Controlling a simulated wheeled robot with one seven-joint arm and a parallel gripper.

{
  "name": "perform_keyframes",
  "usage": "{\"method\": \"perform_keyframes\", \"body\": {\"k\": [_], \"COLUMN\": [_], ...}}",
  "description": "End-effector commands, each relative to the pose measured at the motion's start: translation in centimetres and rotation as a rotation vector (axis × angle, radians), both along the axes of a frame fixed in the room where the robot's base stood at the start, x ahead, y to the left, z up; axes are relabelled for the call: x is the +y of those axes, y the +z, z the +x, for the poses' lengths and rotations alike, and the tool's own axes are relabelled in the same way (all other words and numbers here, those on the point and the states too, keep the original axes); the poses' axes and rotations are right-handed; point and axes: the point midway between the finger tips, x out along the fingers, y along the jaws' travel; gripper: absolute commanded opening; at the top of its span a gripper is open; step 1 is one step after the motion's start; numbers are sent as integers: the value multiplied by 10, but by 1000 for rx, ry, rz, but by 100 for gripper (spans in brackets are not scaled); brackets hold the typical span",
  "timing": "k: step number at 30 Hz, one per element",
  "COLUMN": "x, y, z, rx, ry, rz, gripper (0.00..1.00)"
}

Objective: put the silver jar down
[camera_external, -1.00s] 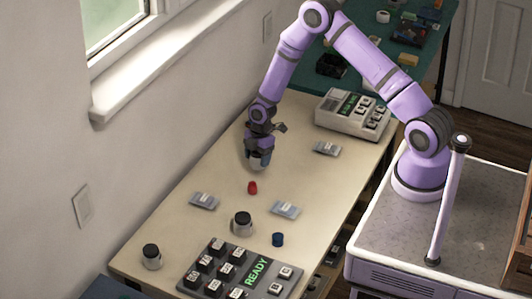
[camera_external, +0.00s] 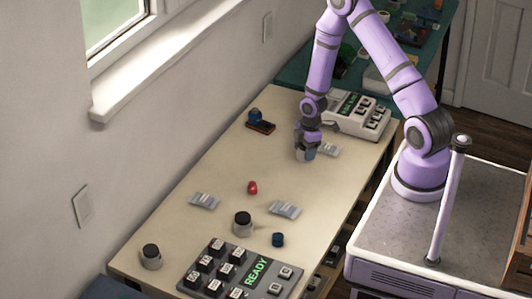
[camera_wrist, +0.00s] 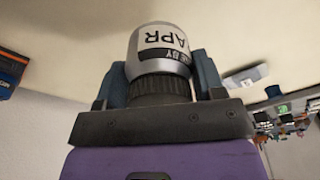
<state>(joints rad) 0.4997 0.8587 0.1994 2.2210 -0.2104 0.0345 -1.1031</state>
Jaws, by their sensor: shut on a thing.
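The silver jar (camera_wrist: 160,52) shows in the wrist view with a white label and a black ribbed lid towards my gripper. My gripper (camera_wrist: 158,85) is shut on it, with one blue-grey finger on each side of the lid. In the external view my gripper (camera_external: 305,150) points down over the far part of the beige table (camera_external: 215,170), just left of a small grey packet (camera_external: 328,150). The jar is mostly hidden there by the fingers. I cannot tell whether it touches the table.
Two dark-lidded jars (camera_external: 242,224) (camera_external: 151,257) stand nearer the front. A red piece (camera_external: 252,188), a blue cylinder (camera_external: 277,240) and packets (camera_external: 204,200) (camera_external: 285,210) lie around. A blue knob-like thing (camera_external: 255,116) stands near the wall. A white keyed device (camera_external: 355,115) is behind my gripper.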

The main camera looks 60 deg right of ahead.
Motion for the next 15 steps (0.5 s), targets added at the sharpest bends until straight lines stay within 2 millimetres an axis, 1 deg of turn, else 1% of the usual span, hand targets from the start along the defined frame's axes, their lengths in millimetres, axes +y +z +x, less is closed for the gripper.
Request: {"method": "perform_keyframes", "body": {"k": [1, 3, 6, 8, 11, 14, 15], "x": [-13, -25, -37, -41, -48, -54, -57], "y": [0, 1, 1, 1, 0, -2, -4], "z": [-5, -11, -17, -17, -8, 12, 21], "rx": [-1, -1, -1, -2, -4, -4, -5], "ry": [-44, -89, -134, -150, -160, -160, -158], "rz": [0, 0, 1, 1, 1, 2, 2], "gripper": [35, 35, 35, 35, 35, 35, 35]}}
